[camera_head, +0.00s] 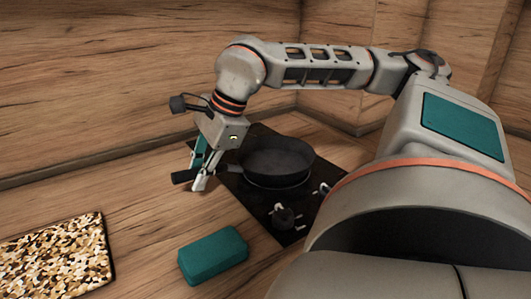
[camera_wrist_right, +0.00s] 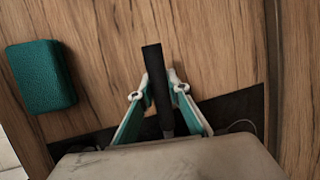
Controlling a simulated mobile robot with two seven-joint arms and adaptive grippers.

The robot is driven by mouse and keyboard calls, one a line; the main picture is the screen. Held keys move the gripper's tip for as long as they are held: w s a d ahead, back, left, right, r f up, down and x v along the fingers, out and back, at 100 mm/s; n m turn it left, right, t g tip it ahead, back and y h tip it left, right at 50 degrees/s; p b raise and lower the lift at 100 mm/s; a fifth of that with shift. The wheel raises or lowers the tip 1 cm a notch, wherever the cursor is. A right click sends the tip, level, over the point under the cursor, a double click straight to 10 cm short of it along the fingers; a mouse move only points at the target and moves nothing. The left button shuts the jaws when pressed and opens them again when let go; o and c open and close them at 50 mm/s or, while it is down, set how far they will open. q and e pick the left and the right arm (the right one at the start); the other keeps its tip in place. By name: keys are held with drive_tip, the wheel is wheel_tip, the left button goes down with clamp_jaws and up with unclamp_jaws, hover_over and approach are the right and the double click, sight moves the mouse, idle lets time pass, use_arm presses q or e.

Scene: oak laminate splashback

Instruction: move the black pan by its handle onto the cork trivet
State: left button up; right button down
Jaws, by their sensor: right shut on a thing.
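The black pan (camera_head: 279,162) sits over the black hob, upright, with its handle (camera_head: 186,176) pointing left. My right gripper (camera_head: 200,178) is shut on the handle, which also shows between its fingers (camera_wrist_right: 158,92) in the right wrist view. In that view the pan's body is hidden behind my gripper. The cork trivet (camera_head: 55,257) is the flat speckled tan, white and black slab at the lower left, apart from the pan, with nothing on it. My left gripper is not in view.
A teal block (camera_head: 213,256) lies on the wooden counter between the trivet and the hob; it also shows in the right wrist view (camera_wrist_right: 41,77). The black hob (camera_head: 296,232) has knobs at its front. Wooden walls stand behind. Counter left of the handle is clear.

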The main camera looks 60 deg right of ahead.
drive_tip(key=shift+r, duration=2.35)
